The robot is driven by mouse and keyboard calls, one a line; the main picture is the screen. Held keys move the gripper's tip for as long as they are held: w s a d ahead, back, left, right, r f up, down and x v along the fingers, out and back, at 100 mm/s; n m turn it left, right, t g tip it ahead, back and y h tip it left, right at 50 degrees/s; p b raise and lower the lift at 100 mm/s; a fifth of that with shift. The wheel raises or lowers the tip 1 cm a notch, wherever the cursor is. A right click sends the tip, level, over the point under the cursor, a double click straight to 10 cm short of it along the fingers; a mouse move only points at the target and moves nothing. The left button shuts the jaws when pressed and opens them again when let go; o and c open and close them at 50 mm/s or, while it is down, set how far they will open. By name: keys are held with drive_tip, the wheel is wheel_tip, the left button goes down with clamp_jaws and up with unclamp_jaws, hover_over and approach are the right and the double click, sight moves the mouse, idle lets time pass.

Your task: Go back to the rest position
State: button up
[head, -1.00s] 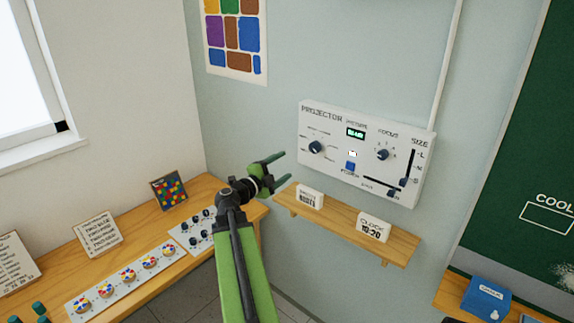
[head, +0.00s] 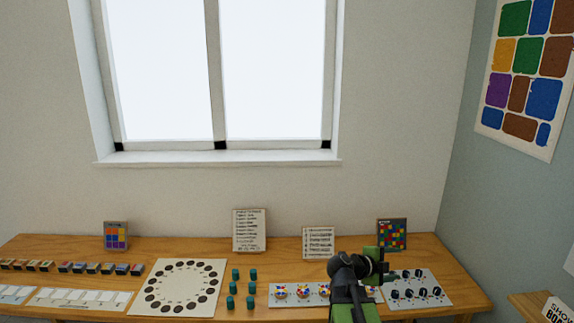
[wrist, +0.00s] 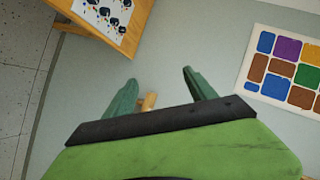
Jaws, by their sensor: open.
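My gripper (wrist: 158,88) is open in the wrist view, with its two green fingers spread apart and no object held. In the head view my gripper (head: 384,264) is folded small at the end of my green and black arm, low right of centre, in front of the wooden counter (head: 200,247). My arm hides part of the dial strip (head: 300,300) and the edge of the knob panel (head: 430,289). The fingertips are hard to make out there. A small tan piece (wrist: 149,101) shows behind the fingers in the wrist view; I cannot tell what it is.
The counter holds a white disc board (head: 182,288), several teal pegs (head: 236,274), small boxes (head: 92,267) and upright cards (head: 249,230). A window (head: 215,75) is above. A shelf (head: 530,303) juts from the right wall, below a colour poster (head: 523,80).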

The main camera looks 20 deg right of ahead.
drive_tip(key=w+a+f+n+y+b, duration=0.1)
drive_tip(key=a+f+n+y, duration=0.2)
drive_tip(key=a, duration=0.4)
drive_tip(key=w+a+f+n+y, duration=0.1)
drive_tip(key=w+a+f+n, duration=0.15)
drive_tip(key=a+f, duration=0.35)
drive_tip(key=s+a+f+n+g+y, duration=0.1)
drive_tip(key=s+a+f+n+y, duration=0.1)
drive_tip(key=a+n, duration=0.5)
drive_tip(key=s+a+f+n+g+y, duration=0.1)
drive_tip(key=s+a+f+n+y, duration=0.2)
drive_tip(key=a+n, duration=0.5)
drive_tip(key=s+a+f+n+g+y, duration=0.1)
drive_tip(key=s+a+f+n+y, duration=0.2)
drive_tip(key=a+n, duration=0.5)
drive_tip(key=shift+s+a+f+y, duration=0.2)
drive_tip(key=shift+a+f+y, duration=0.05)
drive_tip(key=shift+a+y, duration=0.55)
